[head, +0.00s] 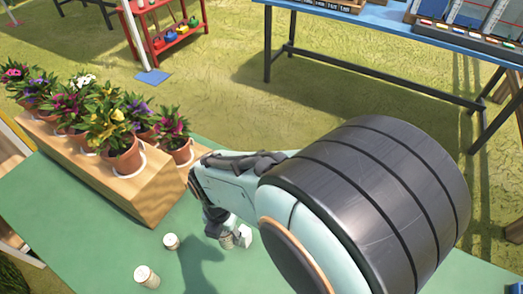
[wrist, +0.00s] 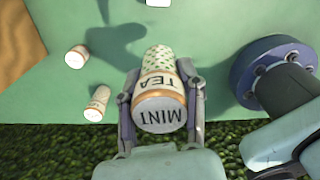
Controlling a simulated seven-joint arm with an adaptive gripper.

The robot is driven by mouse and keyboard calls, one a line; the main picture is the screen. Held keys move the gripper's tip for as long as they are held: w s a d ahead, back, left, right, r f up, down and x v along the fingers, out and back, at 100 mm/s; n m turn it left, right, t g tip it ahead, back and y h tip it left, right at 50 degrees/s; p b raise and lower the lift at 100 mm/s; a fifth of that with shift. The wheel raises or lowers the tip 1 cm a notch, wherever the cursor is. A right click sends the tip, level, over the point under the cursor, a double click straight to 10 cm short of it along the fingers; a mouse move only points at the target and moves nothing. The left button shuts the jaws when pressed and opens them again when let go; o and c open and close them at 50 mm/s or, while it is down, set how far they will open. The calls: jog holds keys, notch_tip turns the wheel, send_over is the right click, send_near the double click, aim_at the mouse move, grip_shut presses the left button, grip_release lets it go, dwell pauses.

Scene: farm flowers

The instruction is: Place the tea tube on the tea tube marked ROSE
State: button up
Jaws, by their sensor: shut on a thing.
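My gripper (wrist: 160,76) is shut on a pale tea tube (wrist: 160,92) with a green leaf pattern, a tan band and the words TEA and MINT. It holds the tube over the green table (wrist: 215,45). Two other pale tubes, one nearer (wrist: 97,103) and one farther (wrist: 76,57), are on the table at the left of the wrist view. The edge of another pale object (wrist: 158,2) shows at the top. No ROSE label is readable. In the head view my arm covers much of the gripper; small tubes (head: 171,241) (head: 147,276) stand to its left.
A wooden block (head: 150,192) with several potted flowers (head: 122,150) stands on the table at the left of the head view. A blue table (head: 385,28) and a red shelf (head: 165,40) stand farther back. Dark green grass (wrist: 50,150) lies beyond the table edge.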

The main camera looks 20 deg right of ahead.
jog(key=s+d+r+m, duration=0.1)
jog(key=d+r+m, duration=0.2)
jog(key=d+m, duration=1.15)
jog(key=d+f+n, duration=0.1)
jog(key=d+f, duration=0.1)
jog(key=d+f+n, duration=0.2)
jog(key=f, duration=0.1)
jog(key=d+f+n, duration=0.1)
jog(key=d+f, duration=0.1)
jog(key=shift+s+d+f+n, duration=0.25)
jog(key=shift+s+n, duration=0.1)
jog(key=shift+f, duration=0.1)
jog(key=o, duration=1.2)
jog(key=shift+f, duration=0.1)
